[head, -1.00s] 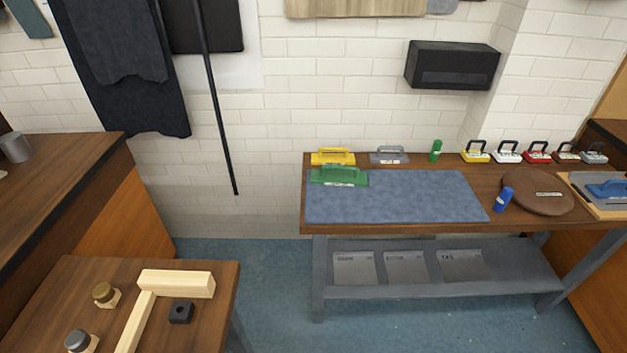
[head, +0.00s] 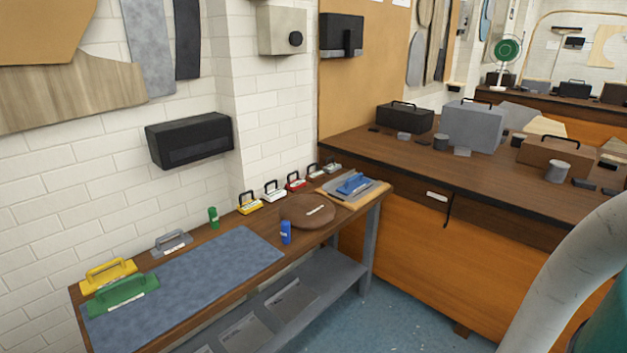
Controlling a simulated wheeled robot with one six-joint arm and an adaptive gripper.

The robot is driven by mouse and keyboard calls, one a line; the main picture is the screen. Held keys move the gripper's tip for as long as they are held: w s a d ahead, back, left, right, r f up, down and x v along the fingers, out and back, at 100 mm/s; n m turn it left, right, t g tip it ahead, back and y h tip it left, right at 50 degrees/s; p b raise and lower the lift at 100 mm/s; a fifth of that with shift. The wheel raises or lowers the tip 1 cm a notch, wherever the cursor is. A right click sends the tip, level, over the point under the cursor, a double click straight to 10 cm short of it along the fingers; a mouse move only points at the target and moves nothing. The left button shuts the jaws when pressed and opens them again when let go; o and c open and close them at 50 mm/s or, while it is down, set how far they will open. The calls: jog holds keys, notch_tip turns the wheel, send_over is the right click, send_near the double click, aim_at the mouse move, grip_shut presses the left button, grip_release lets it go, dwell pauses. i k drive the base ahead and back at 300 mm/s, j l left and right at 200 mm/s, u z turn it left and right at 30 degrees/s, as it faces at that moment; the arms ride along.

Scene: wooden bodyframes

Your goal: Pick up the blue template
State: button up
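The blue template (head: 353,183) is a flat blue piece with a raised handle. It lies on a grey plate over a light wooden board (head: 374,196) at the right end of the workbench (head: 383,205). Nothing covers it in the head view. My gripper is not in view; only a pale curved link of my arm shows at the lower right.
Several small handled blocks line the wall behind. A blue mat (head: 190,285) carries a green handled template (head: 122,294). A higher wooden counter (head: 440,170) adjoins on the right.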

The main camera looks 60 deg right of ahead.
aim_at(354, 183)
jog(key=z, duration=1.6)
jog(key=i+l+u, duration=0.1)
jog(key=i+l, duration=0.2)
jog(key=i+l+u, duration=0.15)
jog(key=i+l, duration=0.15)
jog(key=l, duration=0.2)
jog(key=i+l+u, duration=0.1)
jog(key=i+l, duration=0.15)
jog(key=l, duration=0.15)
jog(key=i+l+u, duration=0.15)
jog(key=l, duration=0.35)
jog(key=i+l, duration=0.2)
jog(key=i, duration=0.15)
jog(key=i+l+u, duration=0.1)
jog(key=i, duration=0.35)
